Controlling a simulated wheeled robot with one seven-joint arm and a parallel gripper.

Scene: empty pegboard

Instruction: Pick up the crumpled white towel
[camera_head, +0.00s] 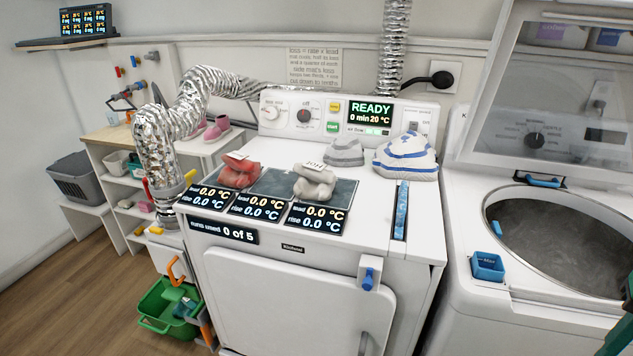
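A crumpled off-white cloth (314,184) sits on a dark panel on top of the white dryer, with a small lettered tag on it. A larger white bundle with blue stripes (405,157) sits at the back right of the dryer top, and it is also crumpled. I cannot tell for certain which of the two is the white towel. My gripper is not visible in this view. A dark teal shape (618,338) is cut off at the lower right edge, and I cannot tell what it is.
A red crumpled cloth (239,171) lies left of the off-white one, and a grey bundle (345,152) lies behind. A silver duct (165,130) bends down at the dryer's left. The open washer (460,215) stands right. A green basket (168,305) is on the floor.

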